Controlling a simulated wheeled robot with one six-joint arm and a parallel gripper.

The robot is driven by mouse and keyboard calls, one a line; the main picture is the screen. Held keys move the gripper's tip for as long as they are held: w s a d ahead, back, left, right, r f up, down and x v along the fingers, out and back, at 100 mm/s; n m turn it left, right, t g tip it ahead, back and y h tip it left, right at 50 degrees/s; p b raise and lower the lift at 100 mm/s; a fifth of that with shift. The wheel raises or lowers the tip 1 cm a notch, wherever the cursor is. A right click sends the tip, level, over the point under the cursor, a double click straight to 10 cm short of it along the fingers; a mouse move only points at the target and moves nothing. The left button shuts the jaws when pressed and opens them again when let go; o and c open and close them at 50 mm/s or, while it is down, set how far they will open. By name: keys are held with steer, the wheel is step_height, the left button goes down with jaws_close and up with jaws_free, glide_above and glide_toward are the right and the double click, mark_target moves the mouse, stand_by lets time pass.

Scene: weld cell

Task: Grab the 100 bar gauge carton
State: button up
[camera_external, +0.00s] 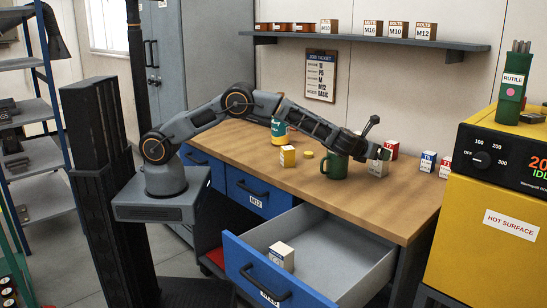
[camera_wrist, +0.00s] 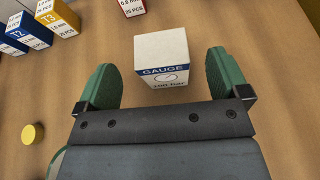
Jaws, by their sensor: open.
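The white gauge carton (camera_wrist: 162,58) has a blue band reading GAUGE. The carton stands on the wooden bench and also shows in the external view (camera_external: 377,168), partly behind my gripper (camera_external: 384,154). In the wrist view my gripper (camera_wrist: 164,74) is open, with one green pad to each side of the carton. Gaps show between the carton and both pads.
A green mug (camera_external: 336,166) stands left of the carton. Small red (camera_external: 391,149) and blue (camera_external: 428,161) cartons stand behind and right. A yellow lid (camera_wrist: 32,133) lies on the bench. An open drawer (camera_external: 345,250) below holds a white carton (camera_external: 281,256). A yellow oven (camera_external: 480,200) stands right.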

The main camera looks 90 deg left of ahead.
steer(key=shift+p+x, duration=0.75)
steer(key=shift+x, duration=1.5)
steer(key=shift+r, duration=0.1)
steer(key=shift+c, duration=0.2)
steer(key=c, duration=1)
